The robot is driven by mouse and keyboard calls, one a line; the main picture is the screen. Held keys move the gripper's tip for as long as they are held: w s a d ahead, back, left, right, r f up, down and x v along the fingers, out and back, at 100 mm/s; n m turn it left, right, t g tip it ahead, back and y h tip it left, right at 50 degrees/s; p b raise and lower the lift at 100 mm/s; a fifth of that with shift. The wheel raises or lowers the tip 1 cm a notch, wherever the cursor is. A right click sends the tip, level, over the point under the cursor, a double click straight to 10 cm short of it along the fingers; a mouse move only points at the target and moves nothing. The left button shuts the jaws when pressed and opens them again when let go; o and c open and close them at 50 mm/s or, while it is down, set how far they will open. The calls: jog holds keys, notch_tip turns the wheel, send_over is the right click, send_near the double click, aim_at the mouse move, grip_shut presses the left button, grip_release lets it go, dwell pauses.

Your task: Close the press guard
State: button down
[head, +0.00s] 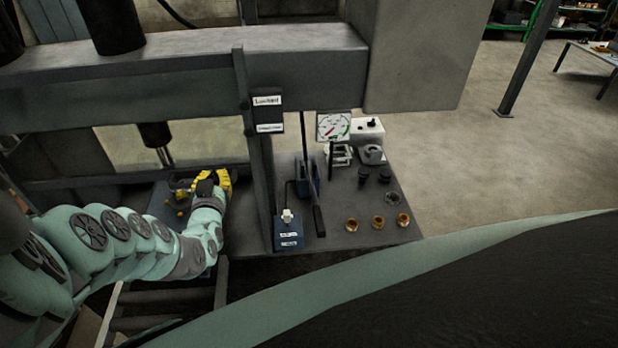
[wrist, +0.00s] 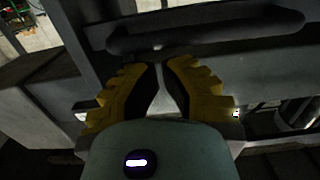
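The press frame (head: 180,60) fills the upper left of the head view, with a dark ram (head: 154,134) hanging below its crossbeam. My gripper (head: 218,180) has yellow fingers and is inside the press opening, left of the dark upright post (head: 257,150). In the wrist view my gripper (wrist: 161,64) points at a thick dark rounded bar (wrist: 205,32) that looks like a guard handle. I cannot clearly make out the guard panel in the head view.
Open floor (head: 450,150) lies further right. A steel column (head: 530,60) stands behind.

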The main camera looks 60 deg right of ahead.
jog(key=shift+f, duration=0.1)
notch_tip(320, 180, down, 31)
jog(key=b, duration=2.9)
